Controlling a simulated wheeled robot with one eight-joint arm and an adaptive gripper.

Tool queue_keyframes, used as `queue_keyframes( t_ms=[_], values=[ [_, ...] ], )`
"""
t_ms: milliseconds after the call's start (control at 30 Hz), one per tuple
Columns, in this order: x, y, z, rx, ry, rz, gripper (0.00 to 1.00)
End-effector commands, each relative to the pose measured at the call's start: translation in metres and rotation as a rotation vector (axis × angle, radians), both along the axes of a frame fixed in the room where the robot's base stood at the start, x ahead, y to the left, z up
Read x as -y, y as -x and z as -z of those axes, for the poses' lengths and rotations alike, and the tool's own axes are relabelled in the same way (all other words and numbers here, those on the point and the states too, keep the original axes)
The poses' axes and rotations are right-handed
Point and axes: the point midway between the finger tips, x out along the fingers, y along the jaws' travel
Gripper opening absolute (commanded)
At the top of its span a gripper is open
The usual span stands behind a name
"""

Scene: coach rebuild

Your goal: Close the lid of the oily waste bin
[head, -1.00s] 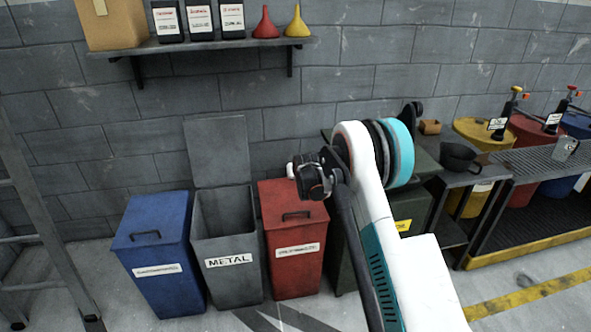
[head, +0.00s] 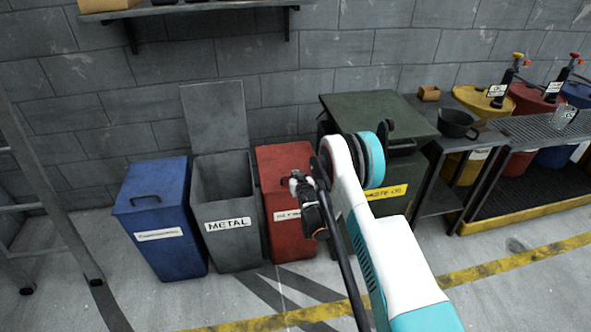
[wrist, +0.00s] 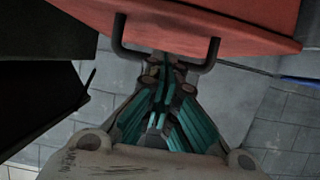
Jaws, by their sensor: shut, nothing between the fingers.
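A red bin (head: 271,206) stands between the grey and green bins. Its front label is only partly legible and partly hidden by my arm. Its red lid (head: 277,156) looks down on the bin; my wrist and gripper (head: 298,183) hide part of its front. In the wrist view, the lid (wrist: 225,18) fills the top, with a dark U-shaped handle (wrist: 118,38) at its edge. My gripper (wrist: 168,75) is shut and empty, its fingertips close to the handle. I cannot tell whether they touch it.
The grey METAL bin (head: 228,248) is open, its lid (head: 215,116) upright against the wall. A blue bin (head: 165,232) with its lid down is on the left. A green bin with a yellow label (head: 386,192) is on the right. A ladder (head: 50,195) stands far left.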

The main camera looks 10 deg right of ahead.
Motion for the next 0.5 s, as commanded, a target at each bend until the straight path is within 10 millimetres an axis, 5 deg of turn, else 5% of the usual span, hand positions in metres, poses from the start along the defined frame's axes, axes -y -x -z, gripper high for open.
queue_keyframes(
  t_ms=[500],
  values=[
    [0.0,0.004,0.027,0.065,0.0,0.001,0.0]
  ],
)
